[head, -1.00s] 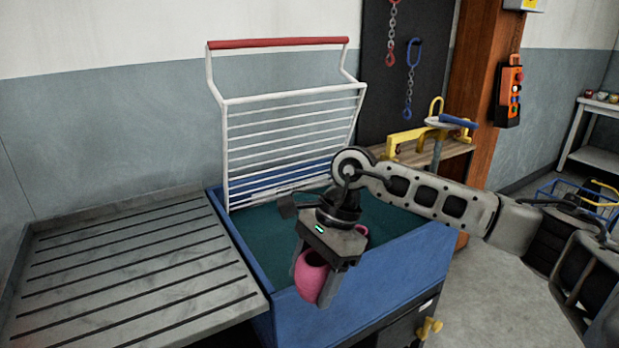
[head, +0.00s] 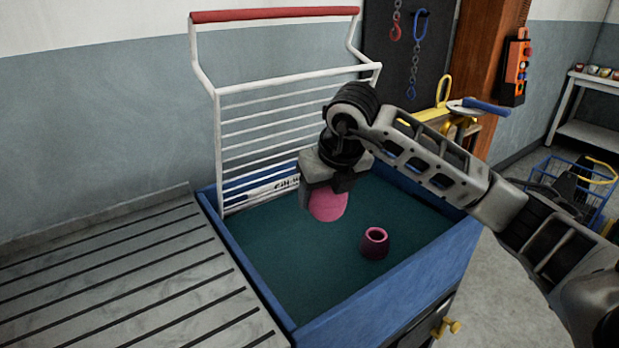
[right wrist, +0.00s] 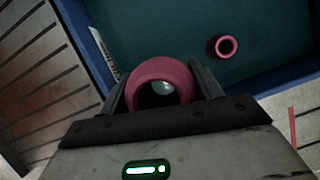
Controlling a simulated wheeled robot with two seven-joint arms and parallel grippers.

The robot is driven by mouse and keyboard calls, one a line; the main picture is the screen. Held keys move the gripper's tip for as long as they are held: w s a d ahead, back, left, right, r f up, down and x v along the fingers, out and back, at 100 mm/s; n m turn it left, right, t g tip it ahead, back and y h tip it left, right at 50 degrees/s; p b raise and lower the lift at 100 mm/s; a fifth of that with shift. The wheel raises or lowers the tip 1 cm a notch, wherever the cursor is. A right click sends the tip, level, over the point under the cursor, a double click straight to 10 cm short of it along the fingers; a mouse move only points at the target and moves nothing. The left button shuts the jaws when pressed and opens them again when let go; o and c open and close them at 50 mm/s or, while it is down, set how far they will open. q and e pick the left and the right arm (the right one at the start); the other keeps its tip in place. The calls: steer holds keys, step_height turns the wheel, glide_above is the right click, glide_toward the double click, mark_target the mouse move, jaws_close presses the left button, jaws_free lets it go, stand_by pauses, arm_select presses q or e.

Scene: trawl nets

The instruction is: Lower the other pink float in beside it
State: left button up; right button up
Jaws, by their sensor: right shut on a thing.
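My right gripper (head: 328,200) is shut on a pink float (head: 328,206), held above the dark green floor of a blue-walled bin (head: 400,290). In the right wrist view the held float (right wrist: 160,80) sits between the two fingers, its hollow opening facing the camera. The other pink float (head: 375,243) stands upright on the bin floor, to the right of and nearer than the held one. It also shows in the right wrist view (right wrist: 226,46), apart from the held float. My left gripper is not in view.
A white wire rack with a red bar (head: 275,15) rises at the bin's back. A grey slatted table (head: 120,285) adjoins the bin's left side. The bin floor around the standing float is clear. A yellow knob (head: 447,327) sticks out at the front.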

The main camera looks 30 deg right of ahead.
mark_target(326, 208)
steer(key=shift+f, duration=0.3)
steer(key=f+b, duration=0.2)
steer(key=shift+s+f, duration=0.25)
steer(key=shift+f, duration=0.05)
arm_select(q)
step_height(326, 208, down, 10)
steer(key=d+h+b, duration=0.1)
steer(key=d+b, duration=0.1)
steer(key=b, duration=1)
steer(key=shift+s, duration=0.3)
arm_select(e)
step_height(326, 208, down, 17)
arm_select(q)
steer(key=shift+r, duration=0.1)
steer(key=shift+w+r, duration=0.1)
arm_select(e)
steer(key=o, duration=1.3)
steer(key=shift+f, duration=0.1)
